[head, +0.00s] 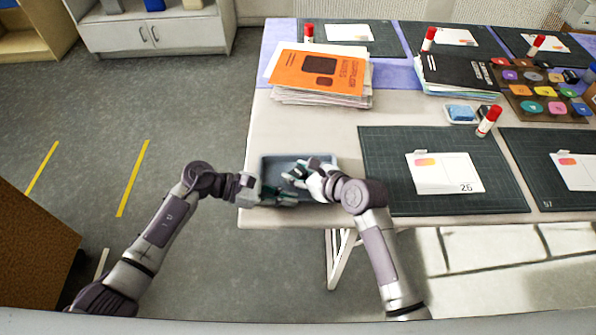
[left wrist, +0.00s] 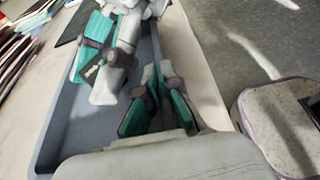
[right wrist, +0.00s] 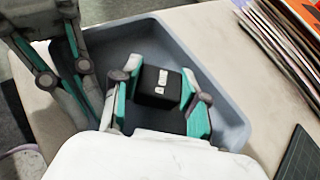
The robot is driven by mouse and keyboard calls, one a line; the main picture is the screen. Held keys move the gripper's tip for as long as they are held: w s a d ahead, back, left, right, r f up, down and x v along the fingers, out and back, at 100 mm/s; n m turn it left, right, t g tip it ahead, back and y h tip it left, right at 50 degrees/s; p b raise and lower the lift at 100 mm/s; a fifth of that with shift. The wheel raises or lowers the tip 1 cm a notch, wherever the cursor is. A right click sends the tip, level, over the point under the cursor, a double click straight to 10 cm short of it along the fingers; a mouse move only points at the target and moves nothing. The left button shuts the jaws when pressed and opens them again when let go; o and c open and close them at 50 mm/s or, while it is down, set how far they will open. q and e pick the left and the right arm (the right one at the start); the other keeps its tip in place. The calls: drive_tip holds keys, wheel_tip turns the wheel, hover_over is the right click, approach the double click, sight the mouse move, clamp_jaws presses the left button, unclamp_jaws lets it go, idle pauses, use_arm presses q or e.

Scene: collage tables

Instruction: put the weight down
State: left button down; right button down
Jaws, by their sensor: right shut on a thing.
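The weight (right wrist: 157,86) is a small black block with white markings on its top. In the right wrist view my right gripper (right wrist: 160,110) has its two fingers on either side of it, shut on it, over the blue-grey tray (right wrist: 228,110). I cannot tell whether its underside touches the tray floor. In the head view my right gripper (head: 292,178) is over the tray (head: 322,159) and the weight cannot be made out. My left gripper (head: 291,200) is at the tray's near edge; its fingertips meet, empty, in the left wrist view (left wrist: 158,68).
The tray sits at the table's near left corner, with both grippers close together. A stack of papers with an orange booklet (head: 318,70) lies behind it. A dark cutting mat (head: 390,172) with a white card (head: 446,173) lies to the right.

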drive_tip(key=shift+f, duration=0.5)
drive_tip(key=c, duration=0.7)
unclamp_jaws()
drive_tip(key=shift+s+f, duration=0.1)
drive_tip(key=shift+f, duration=0.1)
use_arm(q)
drive_tip(key=shift+r, duration=0.1)
use_arm(e)
drive_tip(key=shift+o, duration=0.4)
drive_tip(key=shift+f, duration=0.1)
drive_tip(key=shift+r, duration=0.2)
drive_tip(key=v, duration=0.6)
drive_tip(key=r+v, duration=0.1)
drive_tip(key=v, duration=0.5)
